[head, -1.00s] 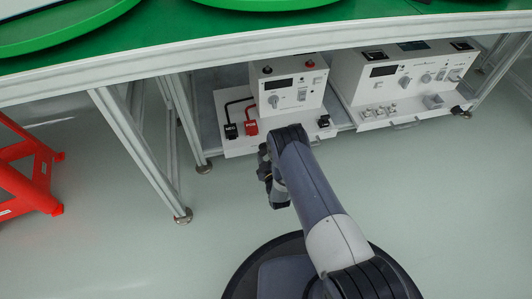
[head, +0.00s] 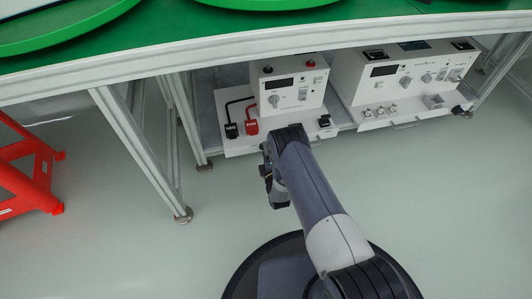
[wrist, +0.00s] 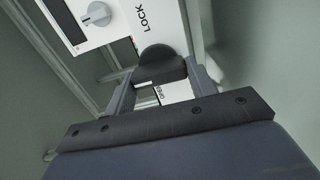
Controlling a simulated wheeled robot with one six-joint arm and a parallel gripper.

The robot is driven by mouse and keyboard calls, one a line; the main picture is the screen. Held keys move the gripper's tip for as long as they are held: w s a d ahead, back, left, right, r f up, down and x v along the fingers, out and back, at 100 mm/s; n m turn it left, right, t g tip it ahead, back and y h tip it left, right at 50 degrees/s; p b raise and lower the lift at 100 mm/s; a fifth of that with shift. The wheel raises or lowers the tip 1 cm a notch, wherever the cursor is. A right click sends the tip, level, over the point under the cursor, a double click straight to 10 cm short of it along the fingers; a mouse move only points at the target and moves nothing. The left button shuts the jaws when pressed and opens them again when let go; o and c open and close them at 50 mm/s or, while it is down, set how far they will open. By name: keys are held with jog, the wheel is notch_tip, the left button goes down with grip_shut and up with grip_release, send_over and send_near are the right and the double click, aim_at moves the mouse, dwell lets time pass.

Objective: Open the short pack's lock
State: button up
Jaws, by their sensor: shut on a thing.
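The short pack (head: 313,99) is the narrower white unit on the left under the bench, with a dial, a display and a front ledge. In the wrist view its lock, a dark rounded knob (wrist: 158,63), stands between my gripper's fingers. The word LOCK is printed above it and a partly covered label shows below it. My gripper (wrist: 159,72) is shut on the knob from both sides. In the head view my arm covers the fingertips and the gripped knob.
A black and a red plug (head: 251,127) sit at the left of the ledge. A small black fitting (head: 324,121) is at its right. A wider white unit (head: 345,70) stands to the right. Bench legs (head: 135,145) and a red stand (head: 35,175) are at left.

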dwell(0.5)
jog(key=o, duration=1)
jog(key=shift+s, duration=0.1)
